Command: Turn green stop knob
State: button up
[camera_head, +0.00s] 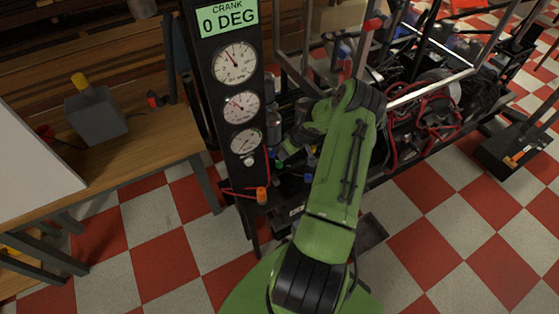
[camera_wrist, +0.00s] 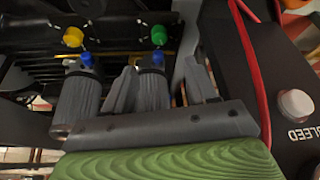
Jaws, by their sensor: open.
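The green knob (camera_wrist: 159,35) is in the upper middle of the wrist view, just above a blue knob (camera_wrist: 157,58) on a grey ribbed cylinder (camera_wrist: 152,92). My gripper (camera_wrist: 158,66) is open, with its two grey fingers pointing up toward the green knob. In the picture, one finger lies to the left of the cylinder and one to the right. The green knob appears just beyond the fingertips, and I see no contact with it. In the head view my green arm reaches down to the rig, and the knob is too small to tell for sure.
A yellow knob (camera_wrist: 72,37) and a second grey cylinder (camera_wrist: 76,100) sit to the left. A red hose (camera_wrist: 250,70) and a white BLEED button (camera_wrist: 296,105) are at the right. The gauge panel (camera_head: 223,85) stands beside my arm, with a wooden bench (camera_head: 150,150) left of it.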

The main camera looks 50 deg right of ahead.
aim_at(279, 163)
jog(key=b+x, duration=0.4)
jog(key=x, duration=0.8)
jog(key=shift+f, duration=0.2)
jog(key=c, duration=1.1)
jog(key=shift+o, duration=0.2)
jog(key=shift+a+r+m+h+p, duration=0.1)
jog(key=shift+m+h+p, duration=0.35)
jog(key=shift+m, duration=0.65)
jog(key=shift+w+m+g+h, duration=0.1)
jog(key=shift+m+g+h, duration=0.3)
jog(key=shift+m, duration=0.9)
jog(key=o, duration=1.1)
jog(key=shift+c, duration=0.2)
